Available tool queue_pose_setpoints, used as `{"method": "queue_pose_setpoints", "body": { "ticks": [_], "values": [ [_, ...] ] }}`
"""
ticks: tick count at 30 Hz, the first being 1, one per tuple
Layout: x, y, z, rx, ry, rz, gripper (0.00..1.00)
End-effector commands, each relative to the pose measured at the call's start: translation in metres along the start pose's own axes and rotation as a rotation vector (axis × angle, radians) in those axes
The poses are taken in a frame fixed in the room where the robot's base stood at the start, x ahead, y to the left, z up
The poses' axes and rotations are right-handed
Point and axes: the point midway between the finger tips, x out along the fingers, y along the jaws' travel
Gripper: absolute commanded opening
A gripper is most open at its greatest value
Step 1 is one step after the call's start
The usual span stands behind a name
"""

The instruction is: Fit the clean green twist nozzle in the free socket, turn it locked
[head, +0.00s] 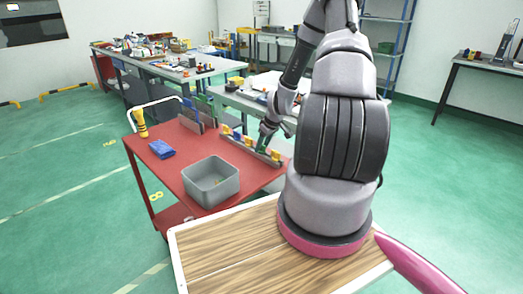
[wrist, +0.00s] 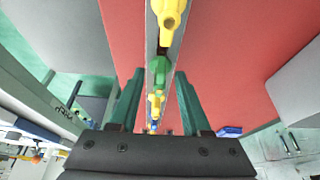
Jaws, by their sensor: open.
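The green twist nozzle (wrist: 160,66) stands in line on a narrow grey rail (wrist: 178,48), between yellow nozzles. My gripper (wrist: 160,74) is open, with one green finger on each side of the rail and the nozzle between them. A gap shows between each finger and the nozzle in the wrist view. In the head view my gripper (head: 264,146) is down at the rail and hides part of it. A yellow nozzle (wrist: 168,12) sits nearer the top of the wrist view, and others (wrist: 156,100) lie beyond. I cannot tell how far the green nozzle is turned.
The rail lies on a red cart (head: 184,176). A blue cloth (head: 162,149) and a yellow bottle (head: 140,122) are at the left. Upright dark panels (head: 192,120) stand behind.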

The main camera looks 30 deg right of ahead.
Motion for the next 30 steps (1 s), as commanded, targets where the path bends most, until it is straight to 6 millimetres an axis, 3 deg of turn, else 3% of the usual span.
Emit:
{"method": "queue_pose_setpoints", "body": {
  "ticks": [5,9,23,30],
  "values": [
    [0.000,0.000,0.000,0.000,0.000,0.001,0.47],
    [0.000,0.000,0.000,0.000,0.000,0.001,0.00],
    [-0.001,0.000,0.000,0.001,-0.001,0.000,0.00],
    [-0.020,0.001,-0.009,-0.001,0.002,0.003,0.00]
  ]
}}
